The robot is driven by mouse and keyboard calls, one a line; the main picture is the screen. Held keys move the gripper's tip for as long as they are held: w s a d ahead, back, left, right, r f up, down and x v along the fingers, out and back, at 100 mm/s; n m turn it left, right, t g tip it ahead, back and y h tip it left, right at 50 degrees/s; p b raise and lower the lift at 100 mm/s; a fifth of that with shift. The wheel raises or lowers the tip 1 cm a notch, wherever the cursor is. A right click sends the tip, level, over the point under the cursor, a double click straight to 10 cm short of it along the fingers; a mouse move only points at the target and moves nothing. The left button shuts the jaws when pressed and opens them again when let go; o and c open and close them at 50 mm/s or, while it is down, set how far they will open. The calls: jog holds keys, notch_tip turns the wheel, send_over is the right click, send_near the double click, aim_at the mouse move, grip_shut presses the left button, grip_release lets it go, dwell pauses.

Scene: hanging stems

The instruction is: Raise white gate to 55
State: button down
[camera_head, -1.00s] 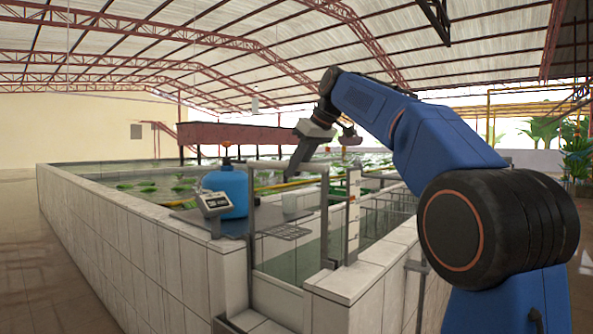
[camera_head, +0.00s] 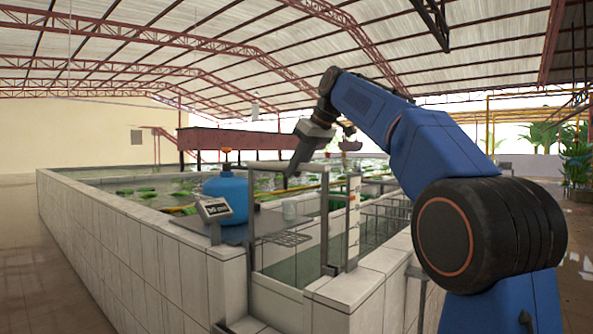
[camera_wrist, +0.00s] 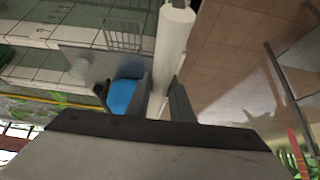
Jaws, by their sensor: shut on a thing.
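The gate's metal frame (camera_head: 324,222) stands in a gap in the white tiled tank wall. A pale bar (camera_head: 262,166) crosses the top of the frame. A pale panel (camera_head: 278,292) shows low in the gap; I cannot tell whether it is the gate. My gripper (camera_head: 289,174) is at the bar. In the wrist view my gripper (camera_wrist: 161,95) is shut on a white bar (camera_wrist: 173,38), which runs between the fingers. A marked white scale plate (camera_head: 353,222) stands at the right post. A small display (camera_head: 215,209) stands left of the gate; its digits are too small to read surely.
A blue jar (camera_head: 226,194) stands on a ledge behind the display. A wire rack (camera_head: 286,238) and a pale cup (camera_head: 290,210) are near the gap. The tiled tank wall (camera_head: 130,235) runs left, with floating green leaves behind. The left floor is open.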

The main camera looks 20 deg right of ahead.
jog(key=shift+r, duration=0.75)
dwell(0.6)
jog(key=shift+c, duration=0.4)
grip_release()
jog(key=shift+f, duration=0.1)
jog(key=shift+v, duration=5.5)
